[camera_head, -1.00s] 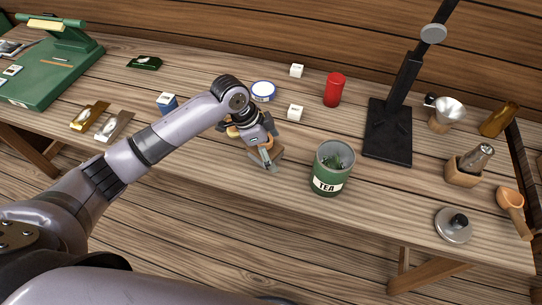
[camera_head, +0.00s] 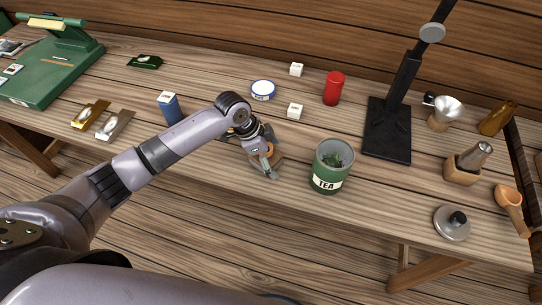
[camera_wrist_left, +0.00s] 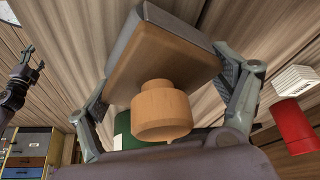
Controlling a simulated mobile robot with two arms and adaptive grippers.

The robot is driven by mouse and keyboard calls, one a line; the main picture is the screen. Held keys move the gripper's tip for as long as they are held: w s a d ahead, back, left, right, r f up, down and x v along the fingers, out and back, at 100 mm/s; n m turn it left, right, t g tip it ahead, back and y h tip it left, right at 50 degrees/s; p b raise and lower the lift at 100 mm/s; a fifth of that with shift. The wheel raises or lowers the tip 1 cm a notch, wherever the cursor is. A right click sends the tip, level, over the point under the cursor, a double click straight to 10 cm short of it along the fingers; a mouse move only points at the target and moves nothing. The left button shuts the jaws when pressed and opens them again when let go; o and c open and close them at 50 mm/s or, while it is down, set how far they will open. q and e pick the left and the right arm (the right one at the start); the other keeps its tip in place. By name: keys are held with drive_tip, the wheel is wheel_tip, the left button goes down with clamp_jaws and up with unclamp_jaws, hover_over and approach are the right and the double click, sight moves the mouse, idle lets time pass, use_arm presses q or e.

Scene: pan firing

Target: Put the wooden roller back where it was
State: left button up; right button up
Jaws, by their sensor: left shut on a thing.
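The wooden roller is a wooden block with a rounded wooden knob, and it fills the middle of the left wrist view (camera_wrist_left: 160,65). My left gripper (camera_head: 266,168) is shut on the block, one finger at each side, with the knob towards the wrist. In the head view it is over the front part of the table, left of the green tea tin, and little of the roller (camera_head: 279,157) shows behind the fingers. I cannot tell whether the roller touches the table. A dark arm end at the left of the wrist view looks like my right gripper (camera_wrist_left: 22,75); its jaws are unclear.
The open green tea tin (camera_head: 327,182) stands close to the right. Behind are a white cube (camera_head: 296,110), a round blue-and-white tin (camera_head: 263,90) and a red cylinder (camera_head: 334,89). A blue box (camera_head: 170,108) is left. A black stand (camera_head: 387,135) is further right.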

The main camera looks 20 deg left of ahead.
use_arm(q)
drive_tip(key=shift+s+f, duration=0.35)
drive_tip(key=shift+f, duration=0.15)
drive_tip(key=shift+c, duration=0.7)
drive_tip(key=o, duration=1.2)
drive_tip(key=shift+f, duration=0.1)
drive_tip(key=shift+o, duration=1.3)
drive_tip(key=shift+w, duration=0.2)
drive_tip(key=shift+r, duration=0.3)
drive_tip(key=b+v, duration=0.1)
drive_tip(key=v, duration=1.2)
drive_tip(key=shift+w+d, duration=0.1)
drive_tip(key=shift+w, duration=0.1)
